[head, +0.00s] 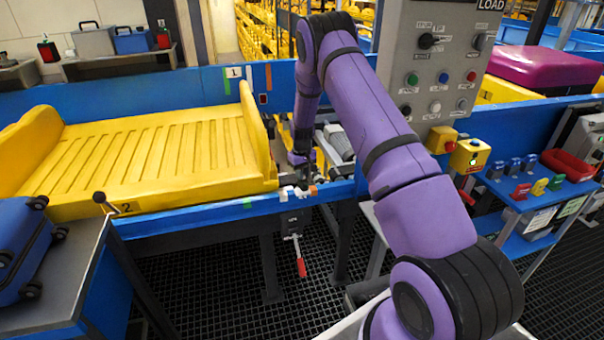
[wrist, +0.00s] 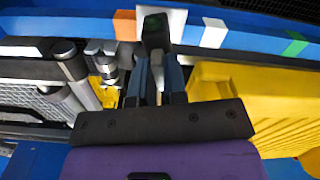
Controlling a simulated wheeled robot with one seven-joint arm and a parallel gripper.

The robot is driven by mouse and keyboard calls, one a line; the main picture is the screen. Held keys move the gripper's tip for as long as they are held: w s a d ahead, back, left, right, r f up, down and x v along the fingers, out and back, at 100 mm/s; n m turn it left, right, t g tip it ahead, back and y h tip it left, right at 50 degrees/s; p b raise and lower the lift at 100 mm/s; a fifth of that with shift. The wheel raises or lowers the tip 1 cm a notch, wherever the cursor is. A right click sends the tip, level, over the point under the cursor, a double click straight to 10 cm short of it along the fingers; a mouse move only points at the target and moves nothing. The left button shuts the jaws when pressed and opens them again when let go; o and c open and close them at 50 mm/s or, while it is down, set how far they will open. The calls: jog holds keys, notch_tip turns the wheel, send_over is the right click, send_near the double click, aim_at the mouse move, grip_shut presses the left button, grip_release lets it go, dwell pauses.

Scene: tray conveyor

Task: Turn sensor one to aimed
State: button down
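Sensor one (wrist: 155,32) appears to be the small dark block on a white plate at the blue conveyor rail, top middle of the wrist view. My gripper (wrist: 157,62) reaches to it, with its two blue-grey fingers close together and a narrow gap between them. The tips meet the sides of the dark block, and the fingers look shut on it. In the head view my gripper (head: 302,172) points down at the near rail, beside the yellow tray's right end. The sensor is small and partly hidden there, so its facing cannot be read.
The yellow tray (head: 250,180) lies close left of my gripper on the conveyor. Rollers (wrist: 75,65) show on the other side. A red-handled lever (head: 300,266) hangs below the rail. A grey control panel (head: 440,65) and a blue shelf (head: 530,190) stand at the right.

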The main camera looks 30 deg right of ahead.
jog(key=shift+m, duration=1.6)
jog(key=c, duration=1.2)
grip_release()
jog(key=shift+o, duration=0.2)
jog(key=shift+r, duration=0.1)
notch_tip(320, 180, up, 11)
jog(key=shift+f, duration=0.2)
